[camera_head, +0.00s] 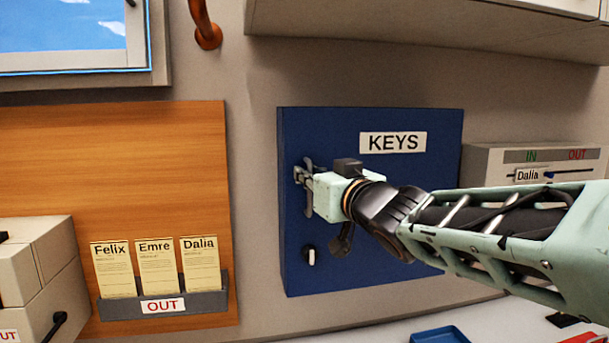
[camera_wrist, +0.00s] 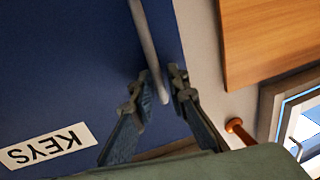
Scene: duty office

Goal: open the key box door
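The blue key box (camera_head: 400,180) is mounted on the wall, and its door with the KEYS label (camera_head: 393,142) looks closed. My gripper (camera_head: 303,172) is at the left part of the door, in front of the handle, which it mostly hides in the head view. In the wrist view the pale bar handle (camera_wrist: 145,40) runs down to between the two fingertips of my gripper (camera_wrist: 164,86). The fingers stand apart, one on each side of the bar's end, with a small gap showing. Whether either finger touches the bar is unclear. A small knob or lock (camera_head: 309,257) sits low on the door's left.
A wooden board (camera_head: 110,150) with a card holder (camera_head: 165,303) is to the left. A beige IN/OUT box (camera_head: 485,170) stands close on the right. A cabinet (camera_head: 430,30) overhangs above. A blue tray (camera_head: 438,336) lies below. Bare wall (camera_head: 255,200) shows left of the box.

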